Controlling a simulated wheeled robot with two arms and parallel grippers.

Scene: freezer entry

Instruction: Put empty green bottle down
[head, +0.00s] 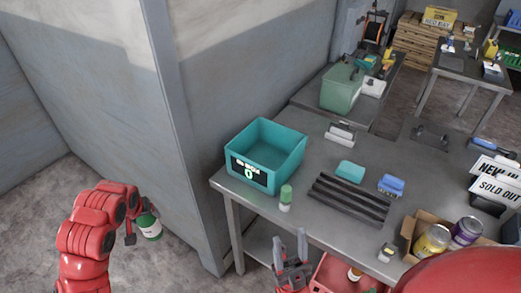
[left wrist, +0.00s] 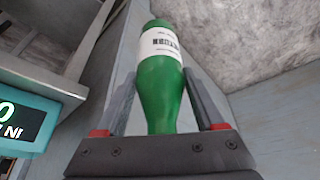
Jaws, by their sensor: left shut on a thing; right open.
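The green bottle (head: 151,228) with a white label is held in my left gripper (head: 131,228), at the left of the head view, over the floor and left of the table. In the left wrist view the green bottle (left wrist: 162,95) stands between the two fingers of the left gripper (left wrist: 160,80), with its label towards the far end. My right gripper (head: 290,245) is open and empty at the table's front edge, with its fingers pointing up in the picture.
A teal bin (head: 243,163) with a dark display stands on the metal table's (head: 318,218) left corner; a small green-capped bottle (head: 285,197) is in front. A black rack (head: 347,200), an open carton (head: 407,228) with cans and a red crate (head: 333,273) lie right. Grey walls stand behind.

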